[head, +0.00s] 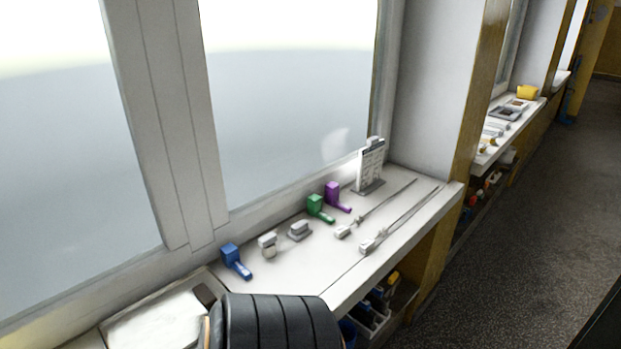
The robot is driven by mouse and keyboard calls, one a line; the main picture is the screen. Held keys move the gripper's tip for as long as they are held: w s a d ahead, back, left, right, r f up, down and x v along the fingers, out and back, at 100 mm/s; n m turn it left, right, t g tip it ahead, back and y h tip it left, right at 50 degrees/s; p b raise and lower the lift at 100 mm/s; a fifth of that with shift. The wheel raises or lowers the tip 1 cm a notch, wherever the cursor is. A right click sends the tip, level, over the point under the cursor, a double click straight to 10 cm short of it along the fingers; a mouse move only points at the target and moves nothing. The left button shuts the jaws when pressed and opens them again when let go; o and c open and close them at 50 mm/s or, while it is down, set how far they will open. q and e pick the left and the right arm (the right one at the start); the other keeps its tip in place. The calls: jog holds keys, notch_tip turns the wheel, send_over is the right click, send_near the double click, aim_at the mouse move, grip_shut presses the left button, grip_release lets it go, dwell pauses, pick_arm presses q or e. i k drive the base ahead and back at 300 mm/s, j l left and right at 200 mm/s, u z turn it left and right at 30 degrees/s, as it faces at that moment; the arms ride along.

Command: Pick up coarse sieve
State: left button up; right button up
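I cannot make out a coarse sieve for certain in the head view. The nearer white counter (300,270) by the window holds small items: a blue block-shaped tool (234,260), a green one (317,207) and a purple one (335,195), each with a handle. Two small pale grey pieces (299,230) sit between the blue and green ones. Two long thin rods with pale ends (395,222) lie at the right. Neither my left nor my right gripper is in view.
A sign on a stand (370,168) stands at the counter's back right. A white box-like surface (160,324) is at lower left. A dark ribbed shape hides the counter's near corner. Below is a shelf with bins (375,312). A farther counter (505,130) and open floor (510,250) lie right.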

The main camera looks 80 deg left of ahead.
aim_at(380, 304)
jog(key=u, duration=0.4)
jog(key=l+u, duration=0.15)
jog(key=u, duration=0.7)
jog(key=l+u, duration=0.1)
jog(key=u, duration=0.3)
jog(key=k+u, duration=0.1)
jog(key=u, duration=0.3)
jog(key=l+u, duration=0.1)
jog(key=u, duration=0.2)
jog(key=l+u, duration=0.1)
jog(key=u, duration=0.2)
